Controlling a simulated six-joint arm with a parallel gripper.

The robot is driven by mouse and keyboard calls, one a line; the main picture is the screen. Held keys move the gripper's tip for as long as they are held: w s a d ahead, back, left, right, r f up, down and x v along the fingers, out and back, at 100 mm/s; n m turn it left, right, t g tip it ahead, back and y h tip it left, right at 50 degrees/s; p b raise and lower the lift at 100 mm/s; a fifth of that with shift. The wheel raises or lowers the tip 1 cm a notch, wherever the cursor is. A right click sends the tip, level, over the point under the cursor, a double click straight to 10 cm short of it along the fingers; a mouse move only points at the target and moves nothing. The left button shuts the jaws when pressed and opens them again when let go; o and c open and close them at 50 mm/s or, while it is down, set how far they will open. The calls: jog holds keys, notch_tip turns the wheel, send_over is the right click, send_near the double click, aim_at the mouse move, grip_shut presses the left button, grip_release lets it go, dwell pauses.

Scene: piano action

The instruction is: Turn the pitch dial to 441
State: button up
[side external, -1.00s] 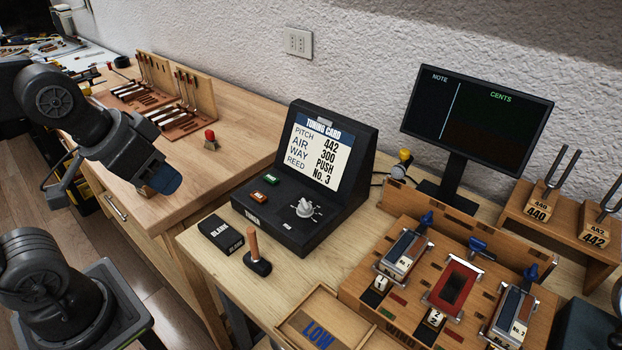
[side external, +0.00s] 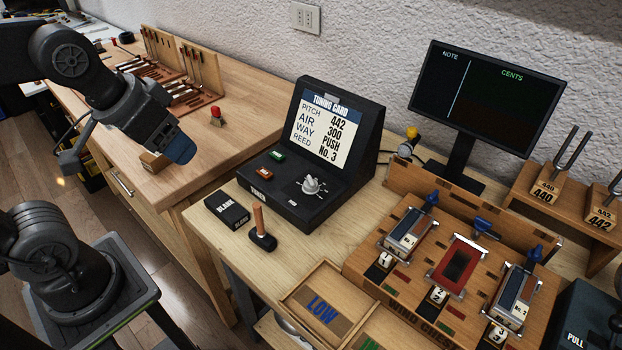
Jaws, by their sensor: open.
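The pitch dial, a small silver knob (side external: 311,185) with marks around it, sits on the sloped front of the black tuner console (side external: 285,205). Its pointer and setting are too small to read. The tuning card (side external: 322,130) on the console reads pitch 442, air 300, way push, reed No. 3. My gripper (side external: 180,150) is at the left, over the edge of the left bench, well apart from the dial. It is open, with its fingertips mostly hidden; a small wooden block shows beside it.
Green and orange buttons lie left of the dial. A black BLANK box (side external: 226,208) and a wooden-handled tool (side external: 261,230) stand in front of the console. The wind chest (side external: 400,277), monitor (side external: 487,95) and tuning forks (side external: 566,150) are to the right.

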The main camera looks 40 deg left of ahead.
jog(key=w+r+n+g, duration=0.2)
jog(key=w+n, duration=0.1)
jog(key=w, duration=0.4)
jog(key=n+g+h, duration=0.3)
jog(key=n+g, duration=0.1)
jog(key=n, duration=0.2)
send_over(311, 179)
jog(key=s+a, duration=0.4)
jog(key=a, duration=0.1)
notch_tip(311, 179, down, 4)
jog(key=w+f+n+g+h, duration=0.1)
jog(key=w+f+n+g, duration=0.15)
jog(key=w+f, duration=0.45)
jog(key=shift+t, duration=0.45)
jog(key=x, duration=1.3)
jog(key=shift+s+d, duration=0.3)
jog(key=c, duration=0.8)
jog(key=shift+c, duration=0.2)
